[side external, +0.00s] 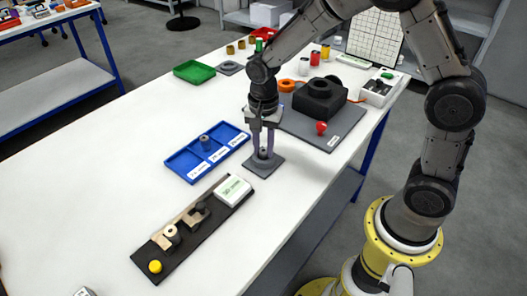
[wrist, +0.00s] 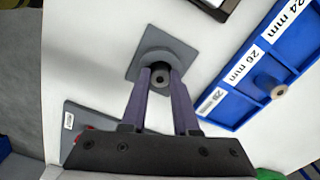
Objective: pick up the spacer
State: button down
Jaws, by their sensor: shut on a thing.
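My gripper (side external: 263,153) points down over a small dark grey square plate (side external: 270,170) with a round raised part. The wrist view shows its two purple fingers (wrist: 160,73) on either side of a dark cylindrical spacer (wrist: 159,80) with a hole in its end. The gripper is shut on this spacer, which stands at the middle of the plate (wrist: 188,52). I cannot tell whether spacer and plate touch. A second grey spacer (side external: 205,142) stands in the blue tray (side external: 180,165); it also shows in the wrist view (wrist: 277,90).
The blue tray, labelled 24, 26 and 28 mm, lies close left of my gripper. A dark board (side external: 160,258) with small parts lies in front. A grey mat (side external: 340,132) with a black block (side external: 318,98) and a red part (side external: 321,128) lies behind right.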

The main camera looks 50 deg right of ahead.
jog(key=shift+r, duration=0.1)
jog(key=shift+r, duration=0.6)
jog(key=s+d+r, duration=0.1)
jog(key=s+r, duration=1)
jog(key=s, duration=0.3)
jog(key=shift+r, duration=0.3)
